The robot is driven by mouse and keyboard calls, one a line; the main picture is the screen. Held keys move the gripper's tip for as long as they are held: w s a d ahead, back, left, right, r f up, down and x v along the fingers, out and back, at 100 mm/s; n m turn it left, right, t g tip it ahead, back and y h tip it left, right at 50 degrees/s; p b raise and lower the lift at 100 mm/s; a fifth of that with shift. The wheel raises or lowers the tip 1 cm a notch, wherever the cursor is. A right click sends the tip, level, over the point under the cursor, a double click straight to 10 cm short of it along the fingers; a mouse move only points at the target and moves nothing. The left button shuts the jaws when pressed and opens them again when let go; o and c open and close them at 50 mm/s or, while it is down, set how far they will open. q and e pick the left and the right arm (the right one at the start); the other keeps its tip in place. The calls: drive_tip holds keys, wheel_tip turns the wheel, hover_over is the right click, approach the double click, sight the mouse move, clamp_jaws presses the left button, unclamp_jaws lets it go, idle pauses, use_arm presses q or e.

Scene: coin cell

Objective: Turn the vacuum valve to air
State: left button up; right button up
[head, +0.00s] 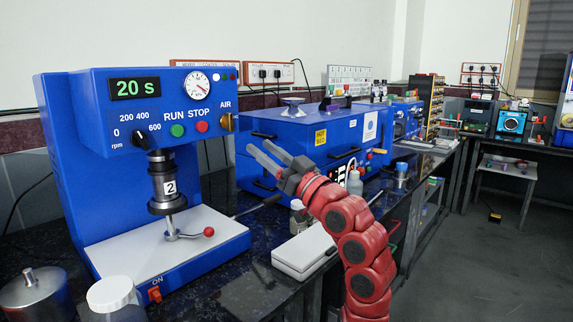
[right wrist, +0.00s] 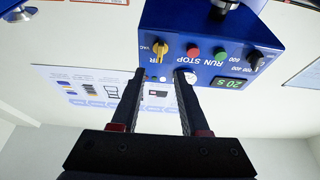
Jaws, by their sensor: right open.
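The vacuum valve is a small yellow knob (head: 226,122) below the AIR label, at the right edge of the blue machine's (head: 85,200) front panel in the head view. The knob also shows in the right wrist view (right wrist: 160,52), upside down, with a VAC label beside it. I cannot tell for sure which label it points to. My right gripper (head: 258,147) is open and empty, right of and a little below the knob, apart from it. In the right wrist view the fingertips (right wrist: 160,75) stand apart, with the knob beyond the gap. My left gripper is not in view.
Red and green buttons (head: 202,126) and an rpm dial (head: 141,138) sit left of the knob. A lever with a red ball (head: 208,231) sticks out below. A second blue unit (head: 300,128) stands behind my right gripper. A white box (head: 303,252) lies on the bench.

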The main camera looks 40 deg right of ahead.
drive_tip(key=v, duration=0.7)
drive_tip(key=shift+s, duration=0.1)
idle(0.4)
